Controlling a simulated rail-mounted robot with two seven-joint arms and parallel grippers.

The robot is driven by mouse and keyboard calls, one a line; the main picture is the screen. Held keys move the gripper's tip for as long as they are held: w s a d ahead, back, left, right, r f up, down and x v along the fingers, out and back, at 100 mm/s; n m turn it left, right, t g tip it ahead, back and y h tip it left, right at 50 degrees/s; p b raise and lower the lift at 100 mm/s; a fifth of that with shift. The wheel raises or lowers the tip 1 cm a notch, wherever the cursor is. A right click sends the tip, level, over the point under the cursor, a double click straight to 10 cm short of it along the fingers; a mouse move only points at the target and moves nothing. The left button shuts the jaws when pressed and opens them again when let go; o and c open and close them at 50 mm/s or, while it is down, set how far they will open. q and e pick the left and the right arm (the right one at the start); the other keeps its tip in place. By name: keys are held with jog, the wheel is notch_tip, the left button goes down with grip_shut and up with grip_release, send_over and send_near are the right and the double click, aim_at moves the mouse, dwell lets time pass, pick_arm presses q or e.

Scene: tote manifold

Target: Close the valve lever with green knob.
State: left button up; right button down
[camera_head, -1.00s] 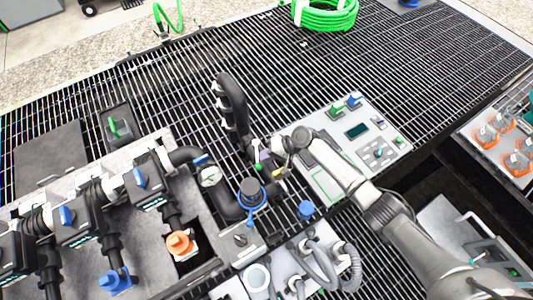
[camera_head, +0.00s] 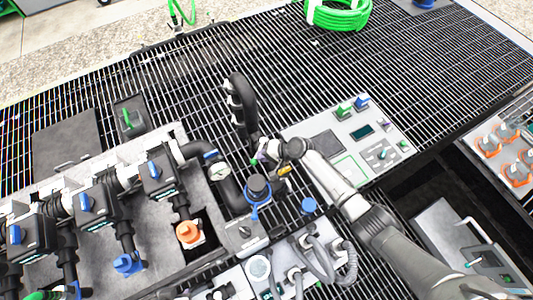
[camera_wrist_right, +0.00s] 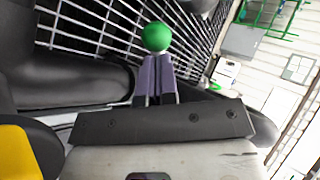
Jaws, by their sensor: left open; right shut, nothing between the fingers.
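The round green knob (camera_wrist_right: 156,37) shows in the right wrist view, straight beyond the tips of my right gripper (camera_wrist_right: 156,62). The purple-grey fingers are shut with nothing between them. The fingertips look touching or very close to the knob; I cannot tell which. In the head view the knob is a tiny green spot (camera_head: 254,162) beside my right gripper (camera_head: 262,155), near the black pipe. The valve lever's stem is hidden behind the fingers. My left gripper is not in view.
A black curved pipe (camera_head: 243,105) stands close to my right gripper. A gauge (camera_head: 219,171) and a blue-ringed black cap (camera_head: 257,188) are nearby. A control panel (camera_head: 340,130) lies right. A manifold with blue levers (camera_head: 85,203) fills the left. Open grating (camera_head: 180,85) lies behind.

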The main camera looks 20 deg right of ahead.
jog(key=shift+w+a, duration=0.1)
jog(key=shift+a, duration=0.35)
jog(key=shift+d, duration=0.1)
dwell(0.4)
